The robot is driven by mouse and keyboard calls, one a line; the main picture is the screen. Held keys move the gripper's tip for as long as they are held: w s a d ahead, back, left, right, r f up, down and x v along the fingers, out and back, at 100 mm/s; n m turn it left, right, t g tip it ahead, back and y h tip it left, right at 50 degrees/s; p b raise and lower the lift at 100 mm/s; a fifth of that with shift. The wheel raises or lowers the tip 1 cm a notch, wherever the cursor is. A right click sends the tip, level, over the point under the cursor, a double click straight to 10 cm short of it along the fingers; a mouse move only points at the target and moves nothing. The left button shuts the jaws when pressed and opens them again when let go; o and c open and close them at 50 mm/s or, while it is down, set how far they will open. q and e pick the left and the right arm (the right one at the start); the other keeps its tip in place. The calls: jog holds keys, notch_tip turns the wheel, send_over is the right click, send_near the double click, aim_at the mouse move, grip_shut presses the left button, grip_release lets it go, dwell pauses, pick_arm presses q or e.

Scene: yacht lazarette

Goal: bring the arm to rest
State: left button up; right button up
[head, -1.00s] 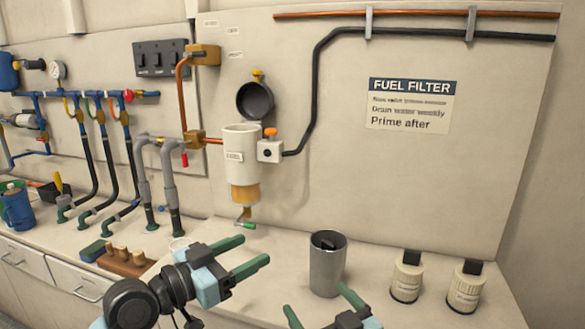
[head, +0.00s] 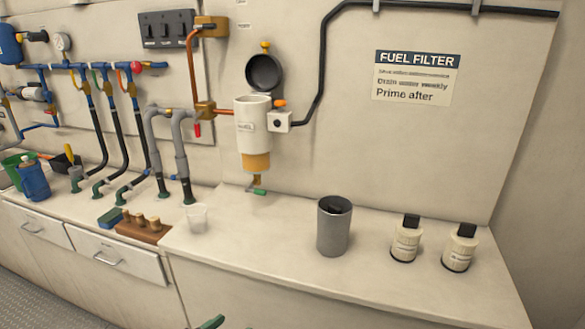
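Only a green fingertip (head: 213,322) shows at the bottom edge of the head view, left of the middle; it looks like my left gripper. The rest of that gripper is out of frame, so I cannot see whether it is open or holds anything. It is below the counter's front edge in the picture, apart from everything on the counter. My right gripper is not in view.
The counter (head: 290,262) bears a grey metal canister (head: 333,232), two cream bottles (head: 406,240), a clear cup (head: 196,218), and a wooden block with pegs (head: 143,228). The fuel filter (head: 253,125) hangs above. A blue jug (head: 34,180) stands at left.

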pick_arm(q)
jog(key=s+a+f+g+y+p, duration=0.1)
jog(key=s+f, duration=0.4)
jog(key=s, duration=0.5)
jog(key=s+a+f+n+g+y+p, duration=0.1)
jog(key=s+a+f+y, duration=0.2)
jog(key=s+f, duration=0.3)
jog(key=s+a+f+n+g+y, duration=0.1)
jog(key=s+a+f, duration=0.2)
jog(key=s, duration=1.2)
notch_tip(320, 180, down, 2)
jog(key=shift+f+g+y+p, duration=0.25)
jog(key=shift+g+y+p, duration=0.15)
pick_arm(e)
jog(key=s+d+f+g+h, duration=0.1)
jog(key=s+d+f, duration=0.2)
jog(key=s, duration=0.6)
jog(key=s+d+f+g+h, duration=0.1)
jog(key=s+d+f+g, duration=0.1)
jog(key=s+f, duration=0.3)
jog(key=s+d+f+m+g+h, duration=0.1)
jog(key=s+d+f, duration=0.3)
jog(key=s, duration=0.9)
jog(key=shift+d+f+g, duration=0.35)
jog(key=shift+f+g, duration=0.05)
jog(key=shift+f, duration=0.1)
